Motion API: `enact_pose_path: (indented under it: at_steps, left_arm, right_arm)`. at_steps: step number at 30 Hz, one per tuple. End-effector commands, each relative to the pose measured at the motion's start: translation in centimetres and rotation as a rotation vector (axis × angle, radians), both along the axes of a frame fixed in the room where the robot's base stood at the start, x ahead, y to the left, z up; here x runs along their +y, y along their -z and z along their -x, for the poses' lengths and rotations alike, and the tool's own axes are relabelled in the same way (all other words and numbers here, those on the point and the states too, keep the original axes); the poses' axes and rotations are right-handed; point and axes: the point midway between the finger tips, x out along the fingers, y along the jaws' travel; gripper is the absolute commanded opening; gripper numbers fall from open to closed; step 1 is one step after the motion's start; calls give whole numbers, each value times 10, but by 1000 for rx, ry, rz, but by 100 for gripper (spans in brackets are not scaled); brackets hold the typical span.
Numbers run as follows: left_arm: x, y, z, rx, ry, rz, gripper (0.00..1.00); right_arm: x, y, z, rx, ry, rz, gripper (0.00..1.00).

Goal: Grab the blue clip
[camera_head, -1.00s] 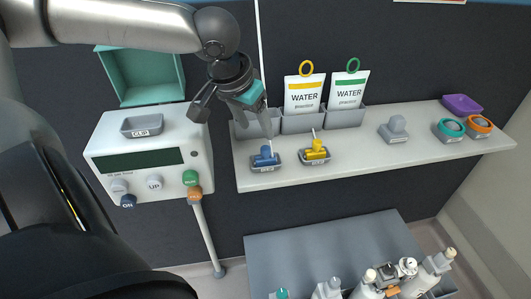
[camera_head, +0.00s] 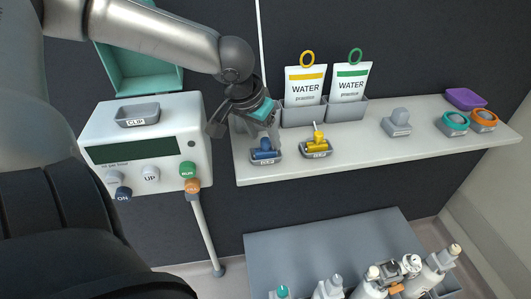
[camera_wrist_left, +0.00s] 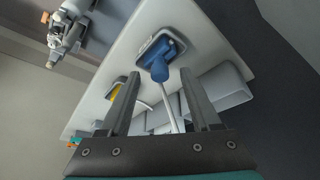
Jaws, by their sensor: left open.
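The blue clip (camera_head: 266,151) sits in a small grey labelled tray (camera_head: 255,158) near the left end of the white shelf. My left gripper (camera_head: 240,129) hangs above and a little behind it, open and empty. In the left wrist view, the blue clip (camera_wrist_left: 158,62) lies just beyond the open fingertips (camera_wrist_left: 158,82), between their lines. Its thin pale stem runs back between the two fingers. The fingers do not visibly touch the clip. My right gripper is not in view.
A yellow clip (camera_head: 316,145) sits in a similar tray just to the right. Water pouches (camera_head: 305,88) stand in grey bins (camera_head: 345,111) behind. A control box (camera_head: 110,150) with an empty tray marked CLIP (camera_head: 138,114) is at left.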

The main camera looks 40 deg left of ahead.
Motion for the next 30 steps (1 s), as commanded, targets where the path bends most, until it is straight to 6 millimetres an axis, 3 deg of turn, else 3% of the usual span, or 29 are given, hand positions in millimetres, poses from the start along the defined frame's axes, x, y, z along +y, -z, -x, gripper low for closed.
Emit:
enact_pose_path:
  at_steps: [11, 28, 30]
  left_arm:
    - [0, 6, -2, -1, 1, 0, 64]
    - [0, 6, -2, 0, 1, 1, 1]
    - [0, 6, -2, 0, 1, 1, 0]
  right_arm:
    - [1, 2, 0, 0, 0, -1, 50]
    - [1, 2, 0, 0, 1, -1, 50]
    - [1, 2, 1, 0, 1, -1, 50]
